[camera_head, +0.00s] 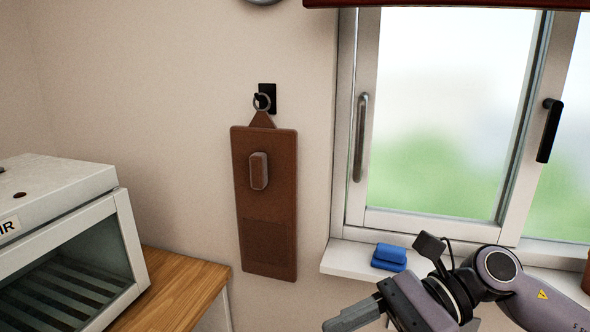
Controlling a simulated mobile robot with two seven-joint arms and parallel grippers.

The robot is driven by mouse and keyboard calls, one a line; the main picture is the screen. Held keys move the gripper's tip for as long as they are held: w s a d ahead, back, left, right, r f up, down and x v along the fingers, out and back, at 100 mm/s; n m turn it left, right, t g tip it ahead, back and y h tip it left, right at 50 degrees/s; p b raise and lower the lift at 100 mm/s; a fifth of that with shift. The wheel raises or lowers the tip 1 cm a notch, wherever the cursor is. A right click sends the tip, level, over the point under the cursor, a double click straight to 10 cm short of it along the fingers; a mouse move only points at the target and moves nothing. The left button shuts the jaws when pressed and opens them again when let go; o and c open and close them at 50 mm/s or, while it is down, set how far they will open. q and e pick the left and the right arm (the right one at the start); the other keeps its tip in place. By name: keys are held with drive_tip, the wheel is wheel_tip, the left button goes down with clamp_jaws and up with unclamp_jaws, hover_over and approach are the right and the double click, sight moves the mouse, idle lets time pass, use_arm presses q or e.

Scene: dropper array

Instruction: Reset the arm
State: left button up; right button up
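My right arm comes in from the lower right, with a purple-grey link and a dark wrist. Its gripper (354,314) points left at the bottom edge, below the window sill in the picture. One grey finger shows clearly. The frame edge cuts off the lower part, so I cannot tell how far the fingers are apart. No held object shows. My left arm and gripper are not in view.
A brown board (268,215) with a raised block hangs from a black wall hook (265,98). A blue sponge-like item (389,257) sits on the white sill (345,261) by the window.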

drive_tip(key=w+d+f+m+t, duration=0.1)
drive_tip(key=w+f+m+t, duration=0.25)
drive_tip(key=m+t, duration=1)
drive_tip(key=w+d+f+m+t, duration=0.2)
drive_tip(key=w+f+m+t, duration=0.3)
drive_tip(key=m, duration=1.6)
drive_tip(key=s+d+f+m+t+h, duration=0.1)
drive_tip(key=s+d+f+m+h, duration=0.1)
drive_tip(key=d+f+m+h, duration=0.3)
drive_tip(key=s+f+m+h, duration=0.3)
drive_tip(key=f+m, duration=0.4)
drive_tip(key=s+d+f+m+g+h, duration=0.2)
drive_tip(key=s+f+m, duration=0.2)
drive_tip(key=s+f, duration=0.1)
drive_tip(key=s+d+f+m+g+h, duration=0.1)
drive_tip(key=s+d+f+m+g, duration=0.2)
drive_tip(key=s+f, duration=0.3)
wheel_tip(320, 180, down, 2)
drive_tip(key=shift+f+m+h, duration=0.2)
drive_tip(key=shift+m+h, duration=0.2)
drive_tip(key=shift+m, duration=0.45)
drive_tip(key=shift+g, duration=0.25)
